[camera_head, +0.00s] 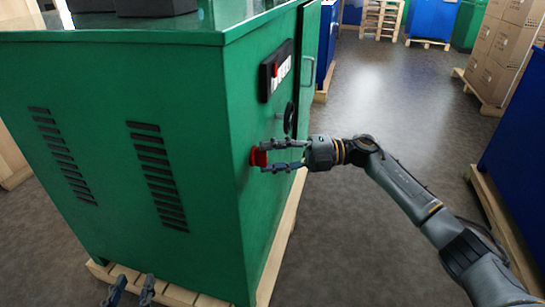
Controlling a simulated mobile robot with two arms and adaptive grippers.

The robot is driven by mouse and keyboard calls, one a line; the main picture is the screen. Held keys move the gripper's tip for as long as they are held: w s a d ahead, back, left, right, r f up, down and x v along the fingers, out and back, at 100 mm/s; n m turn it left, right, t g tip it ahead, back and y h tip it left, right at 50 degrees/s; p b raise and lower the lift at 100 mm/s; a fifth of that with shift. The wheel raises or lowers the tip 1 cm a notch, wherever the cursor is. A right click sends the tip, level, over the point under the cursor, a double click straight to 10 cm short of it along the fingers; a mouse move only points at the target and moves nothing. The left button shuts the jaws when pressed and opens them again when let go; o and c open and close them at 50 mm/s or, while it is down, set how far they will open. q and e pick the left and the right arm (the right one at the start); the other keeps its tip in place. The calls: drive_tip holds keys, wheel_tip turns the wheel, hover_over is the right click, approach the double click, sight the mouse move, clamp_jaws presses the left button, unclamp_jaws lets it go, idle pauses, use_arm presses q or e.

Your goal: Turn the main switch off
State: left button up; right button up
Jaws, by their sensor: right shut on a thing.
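The red main switch (257,158) sits on the front face of the green machine cabinet (110,95), close to its near vertical edge. My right gripper (268,157) reaches in from the right, with one finger above and one below the red switch. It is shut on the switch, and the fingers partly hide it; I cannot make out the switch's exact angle. My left gripper (130,289) shows only its two fingertips at the bottom left edge, apart and empty, in front of the cabinet's pallet.
A dark panel with a red button (276,76) and a black round knob (289,117) are above the switch. A door handle (308,70) is beyond. The wooden pallet (180,294) juts out below. Blue cabinets and stacked boxes (500,50) stand right; the floor between is clear.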

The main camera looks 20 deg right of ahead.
idle(0.4)
drive_tip(key=o, duration=1.2)
drive_tip(key=shift+c, duration=0.2)
drive_tip(key=v, duration=1.2)
